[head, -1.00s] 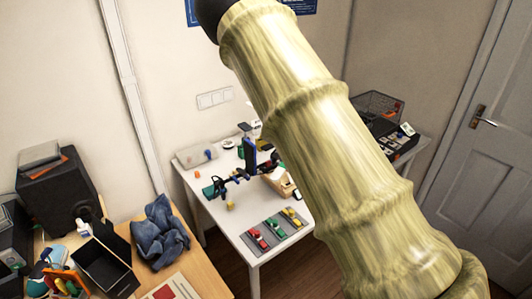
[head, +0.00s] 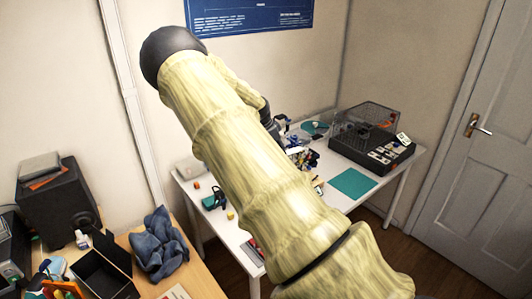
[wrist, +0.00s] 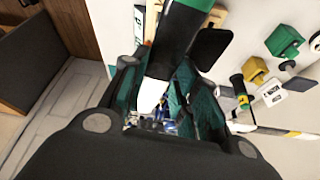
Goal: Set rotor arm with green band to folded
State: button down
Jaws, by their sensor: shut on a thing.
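In the wrist view, a dark rotor arm with a green band (wrist: 192,5) and a pale lower end comes down between the fingers of my gripper (wrist: 165,88). The gripper appears shut on this dark piece; the contact itself is partly hidden by the fingers. In the head view my own arm covers most of the gripper, and only a dark part of it shows above the white table. The rotor arm cannot be made out in the head view.
A green block (wrist: 284,41) and a dark rod with a yellow end (wrist: 240,88) lie right of the gripper. On the white table, a teal mat (head: 353,183) and a black wire-topped box (head: 372,140) stand right. A wooden table with a blue cloth (head: 158,242) is left.

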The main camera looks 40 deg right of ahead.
jog(key=shift+d, duration=0.15)
jog(key=c, duration=1.1)
grip_release()
jog(key=shift+d+f, duration=0.1)
jog(key=shift+w+a+r, duration=0.1)
jog(key=shift+a+r, duration=0.15)
jog(key=shift+r, duration=0.15)
jog(key=v, duration=1.1)
jog(key=shift+a, duration=0.1)
